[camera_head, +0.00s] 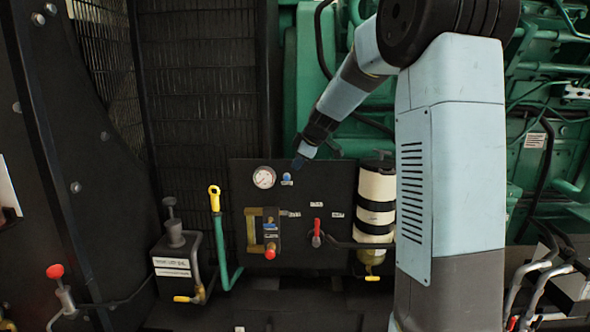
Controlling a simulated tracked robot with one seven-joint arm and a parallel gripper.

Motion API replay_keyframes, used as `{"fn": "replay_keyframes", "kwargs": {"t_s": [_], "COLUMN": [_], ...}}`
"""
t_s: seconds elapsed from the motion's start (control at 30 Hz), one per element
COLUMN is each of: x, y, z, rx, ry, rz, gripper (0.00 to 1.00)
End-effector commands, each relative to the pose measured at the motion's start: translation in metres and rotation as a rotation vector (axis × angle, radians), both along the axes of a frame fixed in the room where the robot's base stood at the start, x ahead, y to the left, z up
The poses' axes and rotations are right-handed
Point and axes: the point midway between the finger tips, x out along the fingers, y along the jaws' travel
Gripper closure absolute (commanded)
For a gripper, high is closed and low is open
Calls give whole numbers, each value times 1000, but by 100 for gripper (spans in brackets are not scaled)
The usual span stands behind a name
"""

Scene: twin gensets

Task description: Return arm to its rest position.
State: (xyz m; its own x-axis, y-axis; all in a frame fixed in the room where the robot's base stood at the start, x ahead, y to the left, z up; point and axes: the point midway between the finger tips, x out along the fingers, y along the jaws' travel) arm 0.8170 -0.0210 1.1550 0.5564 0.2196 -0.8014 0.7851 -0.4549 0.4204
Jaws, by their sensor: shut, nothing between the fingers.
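My arm reaches in from the right side of the view and bends down and left toward a black control panel (340,185). My gripper (298,163) is small in the picture, at the panel's upper edge, just above a small blue knob and right of a round gauge. It is shut and holds nothing. I cannot tell whether it touches the panel. My thick light-blue arm link hides part of the scene right of the panel.
The white gauge (264,177), blue knob (287,179) and red-handled valve (317,230) sit on the panel. A striped canister (376,205) stands right of it. A yellow-tipped lever (215,198) rises at left. Green engine parts (545,70) and pipes crowd the right behind my arm.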

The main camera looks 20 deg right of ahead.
Motion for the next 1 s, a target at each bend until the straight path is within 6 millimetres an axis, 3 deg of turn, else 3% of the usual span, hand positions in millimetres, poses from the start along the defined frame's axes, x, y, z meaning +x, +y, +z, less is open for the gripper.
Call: {"fn": "replay_keyframes", "kwargs": {"t_s": [0.4, 0.53, 0.67, 1.0], "x": [-3, -14, -46, -162], "y": [-1, 3, 13, 32], "z": [3, 9, 23, 54], "rx": [1, 8, 31, 121], "ry": [0, 8, 35, 122], "rz": [-1, -20, -76, -323], "gripper": [100, 100, 100, 100]}}
